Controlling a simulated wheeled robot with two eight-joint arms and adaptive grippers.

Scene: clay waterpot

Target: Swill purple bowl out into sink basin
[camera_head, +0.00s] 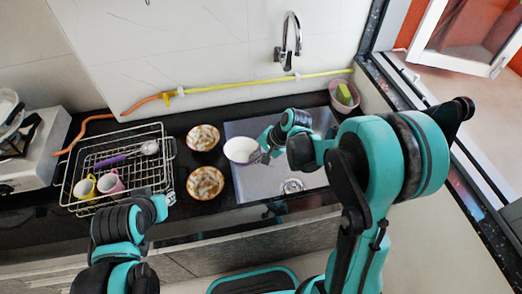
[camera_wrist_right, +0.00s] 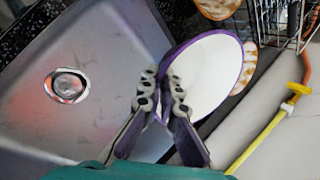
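The purple bowl (camera_head: 240,151) has a white inside and a purple rim. It is over the left part of the sink basin (camera_head: 257,190) in the head view. In the right wrist view the bowl (camera_wrist_right: 206,76) shows its white inside, with no contents visible. My right gripper (camera_head: 264,152) is at the bowl's right side. In the right wrist view its fingers (camera_wrist_right: 161,88) are closed on the rim, one on each side. The sink's drain (camera_wrist_right: 67,85) is clear of the bowl.
Two brown-patterned bowls (camera_head: 203,138) (camera_head: 205,182) stand on the counter left of the sink. A wire rack (camera_head: 160,135) holds mugs. A faucet (camera_head: 288,42) rises behind the basin. A pink bowl (camera_head: 343,108) with a green item is at the right.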

